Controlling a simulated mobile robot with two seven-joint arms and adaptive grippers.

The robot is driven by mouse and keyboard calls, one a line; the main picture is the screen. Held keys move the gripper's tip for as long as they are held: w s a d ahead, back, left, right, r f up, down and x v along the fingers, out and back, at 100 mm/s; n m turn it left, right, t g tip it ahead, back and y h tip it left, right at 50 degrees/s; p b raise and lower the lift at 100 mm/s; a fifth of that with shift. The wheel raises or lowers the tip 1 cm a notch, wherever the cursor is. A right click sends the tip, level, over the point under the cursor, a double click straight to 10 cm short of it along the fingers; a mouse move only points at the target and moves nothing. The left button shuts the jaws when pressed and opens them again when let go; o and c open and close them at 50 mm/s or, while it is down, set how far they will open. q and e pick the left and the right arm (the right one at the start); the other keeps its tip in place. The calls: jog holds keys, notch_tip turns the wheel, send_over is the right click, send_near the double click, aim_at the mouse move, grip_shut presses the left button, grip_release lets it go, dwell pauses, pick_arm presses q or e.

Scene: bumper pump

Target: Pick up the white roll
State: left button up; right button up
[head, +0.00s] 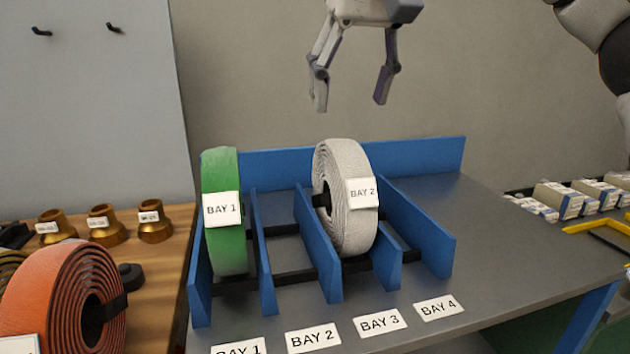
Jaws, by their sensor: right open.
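The white roll (345,215) stands upright in the blue rack, in the slot behind the BAY 3 card on the table. Its own tag reads BAY 2. A dark strap or bar shows at its centre. My right gripper (350,103) is open and empty above the white roll, with its fingers pointing down and a clear gap between fingertips and roll. My left gripper is not in view.
A green roll (224,255) tagged BAY 1 stands in the rack's left slot. Blue dividers (317,245) flank the slots. An orange coil (55,300) and brass fittings (105,225) sit on the wooden bench at left.

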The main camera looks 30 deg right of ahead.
aim_at(344, 142)
jog(key=x, duration=1.1)
jog(key=shift+s+f, duration=0.1)
jog(key=shift+s, duration=0.25)
grip_shut()
